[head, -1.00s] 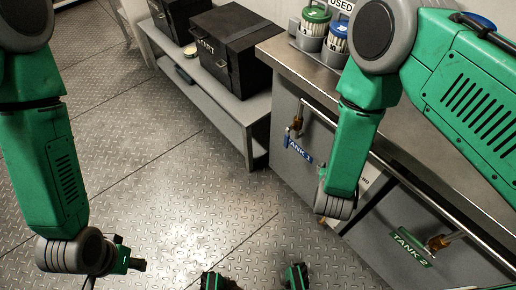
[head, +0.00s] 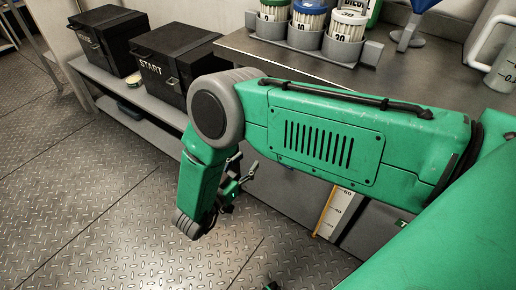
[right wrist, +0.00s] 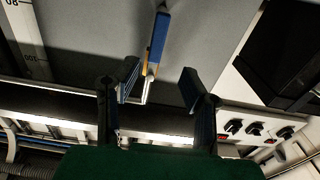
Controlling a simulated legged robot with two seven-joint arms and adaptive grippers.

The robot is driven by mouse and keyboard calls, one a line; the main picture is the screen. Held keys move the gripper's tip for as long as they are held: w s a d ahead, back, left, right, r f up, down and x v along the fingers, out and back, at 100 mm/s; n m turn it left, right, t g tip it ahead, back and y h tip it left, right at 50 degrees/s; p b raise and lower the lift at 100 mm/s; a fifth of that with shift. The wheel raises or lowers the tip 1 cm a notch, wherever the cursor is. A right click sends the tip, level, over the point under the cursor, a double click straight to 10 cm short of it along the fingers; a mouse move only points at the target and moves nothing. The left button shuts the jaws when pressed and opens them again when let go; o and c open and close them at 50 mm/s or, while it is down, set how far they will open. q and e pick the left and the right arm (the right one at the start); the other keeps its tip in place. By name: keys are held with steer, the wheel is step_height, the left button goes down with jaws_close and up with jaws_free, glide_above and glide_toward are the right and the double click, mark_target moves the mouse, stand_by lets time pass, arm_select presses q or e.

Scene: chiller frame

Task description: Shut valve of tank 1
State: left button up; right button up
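My right gripper (head: 244,172) is in front of the grey cabinet under the bench, with its fingers towards the cabinet front. In the right wrist view its two fingers (right wrist: 160,87) are spread apart with nothing clamped between them. In the head view my right arm hides the valve and label.
The steel bench (head: 270,50) carries a rack of coloured-lid containers (head: 310,25). Black boxes (head: 168,65) stand on a low shelf (head: 115,100) at left. A ruler-like scale (head: 336,210) is on the cabinet. The patterned metal floor (head: 90,210) is open at left.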

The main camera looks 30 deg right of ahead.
mark_target(264, 155)
steer(key=x, duration=0.2)
steer(key=b+x, duration=0.1)
steer(key=x, duration=0.5)
steer(key=shift+s+d+f, duration=0.15)
steer(key=shift+d+f, duration=0.15)
steer(key=shift+a+r, duration=0.25)
steer(key=shift+d+f, duration=0.15)
steer(key=shift+d, duration=0.35)
jaws_close()
steer(key=shift+a, duration=0.1)
